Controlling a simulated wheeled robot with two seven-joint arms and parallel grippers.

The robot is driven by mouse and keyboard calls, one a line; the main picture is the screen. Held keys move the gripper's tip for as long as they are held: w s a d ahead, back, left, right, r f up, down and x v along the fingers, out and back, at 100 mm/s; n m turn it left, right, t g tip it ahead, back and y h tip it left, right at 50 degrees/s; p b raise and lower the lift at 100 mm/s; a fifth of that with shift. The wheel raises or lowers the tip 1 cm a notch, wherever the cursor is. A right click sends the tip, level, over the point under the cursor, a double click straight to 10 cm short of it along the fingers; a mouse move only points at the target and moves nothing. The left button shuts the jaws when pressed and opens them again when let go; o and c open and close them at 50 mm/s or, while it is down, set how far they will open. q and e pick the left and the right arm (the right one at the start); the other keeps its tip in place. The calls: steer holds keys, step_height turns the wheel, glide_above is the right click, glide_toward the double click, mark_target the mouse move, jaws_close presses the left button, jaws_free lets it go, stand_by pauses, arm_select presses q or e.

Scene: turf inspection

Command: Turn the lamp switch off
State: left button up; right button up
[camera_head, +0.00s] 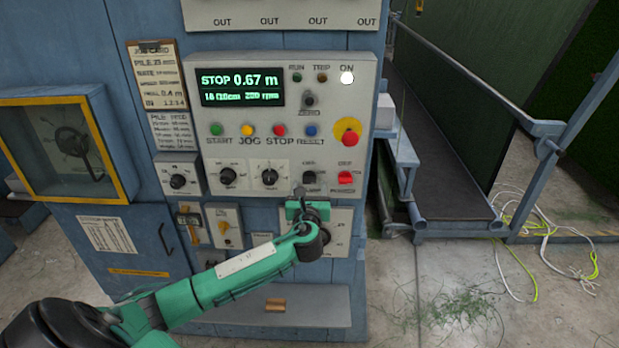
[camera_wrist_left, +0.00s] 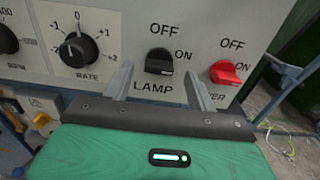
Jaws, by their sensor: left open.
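My left gripper (camera_wrist_left: 158,72) is open and empty, close in front of the panel. Its two fingers stand to the left and right of the lamp switch, with no clear contact. In the head view the left gripper (camera_head: 304,196) is just below the switch. My right gripper is not in view.
The RATE knob (camera_wrist_left: 77,49) is to the left. Above are coloured buttons, a red emergency knob (camera_head: 347,132), a lit display (camera_head: 242,88) and a white-lit ON light (camera_head: 347,78).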

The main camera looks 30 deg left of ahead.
mark_target(309, 182)
arm_select(q)
steer(key=shift+p+x, duration=0.35)
steer(key=shift+x, duration=1.2)
steer(key=c, duration=1)
